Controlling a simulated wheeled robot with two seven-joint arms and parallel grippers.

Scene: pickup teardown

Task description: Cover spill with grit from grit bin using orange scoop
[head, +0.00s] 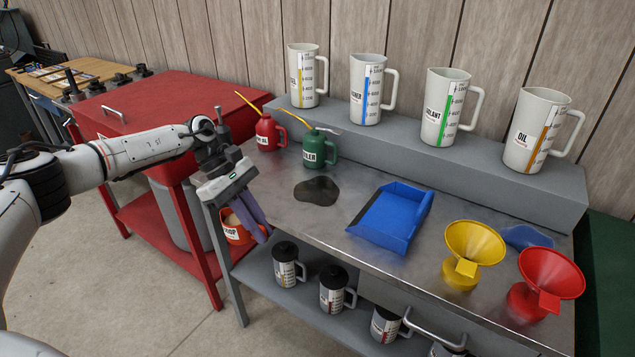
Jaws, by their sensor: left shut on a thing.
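The spill (316,190) is a dark patch on the metal bench top, left of the blue dustpan. My left gripper (253,222) points down just off the bench's left end, left of and nearer than the spill. It is shut on the orange scoop (236,236), which hangs beside the bench edge, partly hidden by the fingers. Pale material shows inside the scoop. A red cabinet with a lid-like top and handle (170,100) stands at the left; I cannot tell whether it is the grit bin. My right gripper is not in view.
A green can (314,152) and a red can (267,133) stand behind the spill. The blue dustpan (385,222), yellow funnel (470,252) and red funnel (545,283) are to its right. White jugs (447,105) line the raised shelf. Dark-lidded mugs (333,290) stand below.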

